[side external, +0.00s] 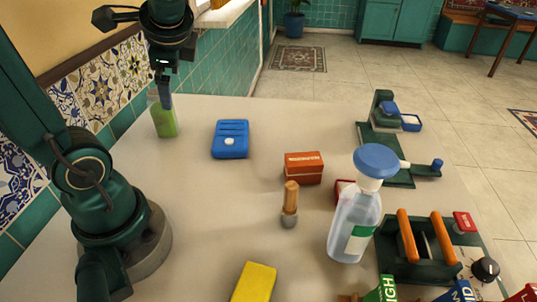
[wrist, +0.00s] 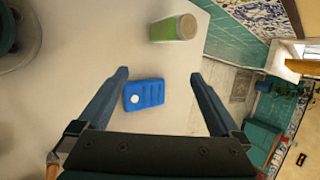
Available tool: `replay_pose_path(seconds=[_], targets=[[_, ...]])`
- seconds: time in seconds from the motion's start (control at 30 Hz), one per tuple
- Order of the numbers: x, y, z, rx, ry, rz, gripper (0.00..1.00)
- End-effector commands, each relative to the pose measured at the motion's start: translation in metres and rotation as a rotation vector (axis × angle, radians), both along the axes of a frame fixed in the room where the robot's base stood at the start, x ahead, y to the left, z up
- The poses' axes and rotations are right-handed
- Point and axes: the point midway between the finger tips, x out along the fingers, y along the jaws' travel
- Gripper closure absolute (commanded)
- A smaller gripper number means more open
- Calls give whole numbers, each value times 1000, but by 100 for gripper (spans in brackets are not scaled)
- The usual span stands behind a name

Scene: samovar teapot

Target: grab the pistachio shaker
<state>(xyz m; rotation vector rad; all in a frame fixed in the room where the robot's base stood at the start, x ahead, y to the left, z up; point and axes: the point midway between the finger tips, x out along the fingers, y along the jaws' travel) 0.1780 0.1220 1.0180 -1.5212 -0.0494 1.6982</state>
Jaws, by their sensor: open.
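The pistachio shaker (side external: 165,122) is a light green container with a paler, clear-looking top. It stands upright at the back left of the table, near the tiled wall. In the wrist view the shaker (wrist: 175,28) shows near the top edge, beyond my fingertips and not between them. My gripper (side external: 165,101) points down, and in the side view its finger overlaps the shaker's top; contact cannot be told. In the wrist view my gripper (wrist: 159,75) is open, with its two fingers wide apart and nothing held.
A blue block with a white knob (side external: 231,128) lies right of the shaker; it also shows in the wrist view (wrist: 150,93). An orange-red box (side external: 303,168), a wooden-handled tool (side external: 291,195), a blue-capped bottle (side external: 345,222) and a yellow block (side external: 254,284) stand farther off.

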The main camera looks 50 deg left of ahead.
Motion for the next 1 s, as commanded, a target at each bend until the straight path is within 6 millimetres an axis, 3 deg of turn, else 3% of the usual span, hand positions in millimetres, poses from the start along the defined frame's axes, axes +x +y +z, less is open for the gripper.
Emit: replay_pose_path(seconds=[0.03,0.1,0.2,0.53,1.0], targets=[[1,22,-1,76,114,-46,0],[2,48,2,167,256,-110,0],[3,77,6,262,428,-187,0],[9,145,18,448,910,-376,0],[9,142,-94,442,898,-378,0]])
